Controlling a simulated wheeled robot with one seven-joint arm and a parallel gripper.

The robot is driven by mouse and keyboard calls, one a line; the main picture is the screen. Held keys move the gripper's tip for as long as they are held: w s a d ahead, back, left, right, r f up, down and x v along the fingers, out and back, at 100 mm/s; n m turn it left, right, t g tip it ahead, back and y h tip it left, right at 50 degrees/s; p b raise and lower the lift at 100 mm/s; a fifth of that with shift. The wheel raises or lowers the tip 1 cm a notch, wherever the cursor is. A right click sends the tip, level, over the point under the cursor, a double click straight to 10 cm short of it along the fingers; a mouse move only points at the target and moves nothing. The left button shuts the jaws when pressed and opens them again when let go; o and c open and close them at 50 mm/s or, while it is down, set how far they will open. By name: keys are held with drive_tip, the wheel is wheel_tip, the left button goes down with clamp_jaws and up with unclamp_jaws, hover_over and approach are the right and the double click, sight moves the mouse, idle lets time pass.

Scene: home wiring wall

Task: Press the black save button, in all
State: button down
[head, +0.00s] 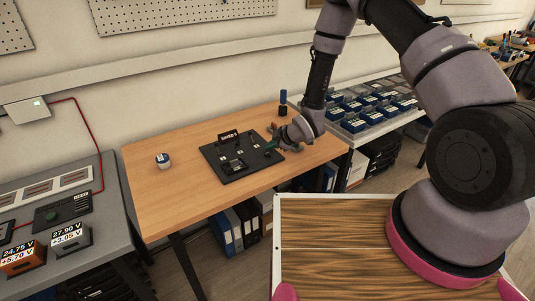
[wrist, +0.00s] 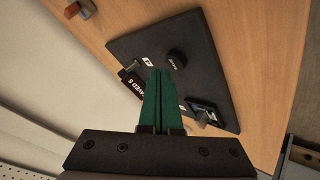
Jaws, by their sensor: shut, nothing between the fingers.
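The black save button (wrist: 177,59) is a round knob on a black board (wrist: 205,60), with a small white label beside it in the wrist view. The board (head: 229,174) lies on the wooden table in the head view. My gripper (wrist: 160,72) has its green fingers shut and empty, with the tips just short of the button in the wrist view. I cannot tell the height of the tips above the board. In the head view my gripper (head: 272,144) is over the board's right side. An upright sign (head: 229,136) on the board appears to read "SAVED 5".
A small device (wrist: 204,112) sits on the board near one corner. A dark blue upright item (head: 283,102) stands behind my gripper. Blue boxes (head: 354,122) fill the right bench.

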sight(270, 154)
drive_tip(key=shift+r, duration=0.15)
drive_tip(key=shift+r, duration=2.5)
drive_tip(key=d+r+m+h, duration=0.25)
drive_tip(key=d+r, duration=0.35)
drive_tip(key=r, duration=0.4)
drive_tip(key=d+r+m+t+h, duration=0.1)
drive_tip(key=d+r+m, duration=0.35)
drive_tip(key=r, duration=0.45)
drive_tip(key=d+r+m+h, duration=0.1)
drive_tip(key=d+r+m, duration=0.2)
drive_tip(key=d+r, duration=0.55)
drive_tip(key=s+d+r+m, duration=0.2)
drive_tip(key=s+r+m, duration=0.1)
drive_tip(key=s+r, duration=0.25)
drive_tip(key=s+d+r+m, duration=0.3)
drive_tip(key=s+r, duration=0.2)
drive_tip(key=r, duration=0.1)
drive_tip(key=s+d+r+m, duration=0.1)
drive_tip(key=s+r+m, duration=0.2)
drive_tip(key=s, duration=0.5)
drive_tip(key=s+d+r+m, duration=0.1)
drive_tip(key=s+r+m, duration=0.2)
drive_tip(key=s, duration=0.5)
